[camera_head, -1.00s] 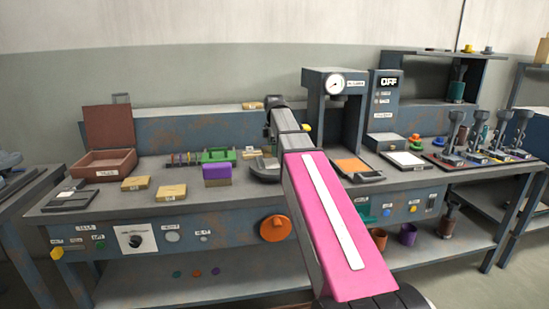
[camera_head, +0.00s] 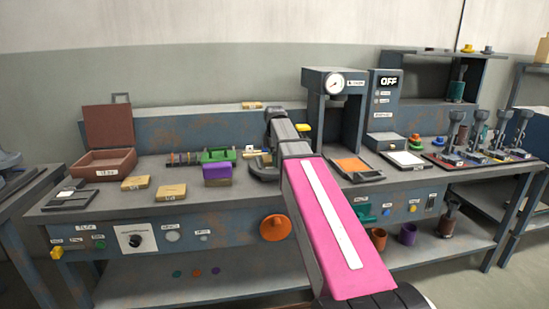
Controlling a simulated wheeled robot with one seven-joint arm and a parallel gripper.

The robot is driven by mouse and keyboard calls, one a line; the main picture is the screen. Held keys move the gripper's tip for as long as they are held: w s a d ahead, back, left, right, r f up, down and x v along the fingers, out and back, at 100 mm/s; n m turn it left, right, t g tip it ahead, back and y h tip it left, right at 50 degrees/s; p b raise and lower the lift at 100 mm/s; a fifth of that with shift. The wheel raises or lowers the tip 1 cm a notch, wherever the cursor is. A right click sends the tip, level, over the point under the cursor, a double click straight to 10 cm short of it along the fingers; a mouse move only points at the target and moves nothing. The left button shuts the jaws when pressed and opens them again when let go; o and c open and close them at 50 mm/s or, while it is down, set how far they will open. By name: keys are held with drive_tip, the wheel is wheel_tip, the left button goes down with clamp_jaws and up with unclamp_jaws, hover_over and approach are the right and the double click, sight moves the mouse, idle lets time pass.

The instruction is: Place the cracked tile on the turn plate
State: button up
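My arm, pink with a white strip, reaches over the bench's middle. Its grey far end comes down beside a dark rounded fixture (camera_head: 263,172) on the bench; my gripper is not clearly distinguishable there, and its fingers are hidden or too small to read. A small tan piece shows beside the fixture; I cannot tell whether it is held. Flat tan blocks (camera_head: 171,192) with small labels lie at the front left, and another tan block (camera_head: 252,105) lies on the back ledge. I cannot tell which piece is the cracked tile, or surely identify the turn plate.
An open brown box (camera_head: 104,160) stands at the left, with a purple block (camera_head: 217,173) and green holder (camera_head: 218,155) nearer the arm. A gauge press (camera_head: 333,85) and an OFF panel (camera_head: 388,85) stand right of the arm. Several clamp stands fill the right end.

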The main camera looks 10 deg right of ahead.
wheel_tip(320, 180, up, 12)
drive_tip(key=shift+r, duration=0.15)
idle(0.5)
idle(1.2)
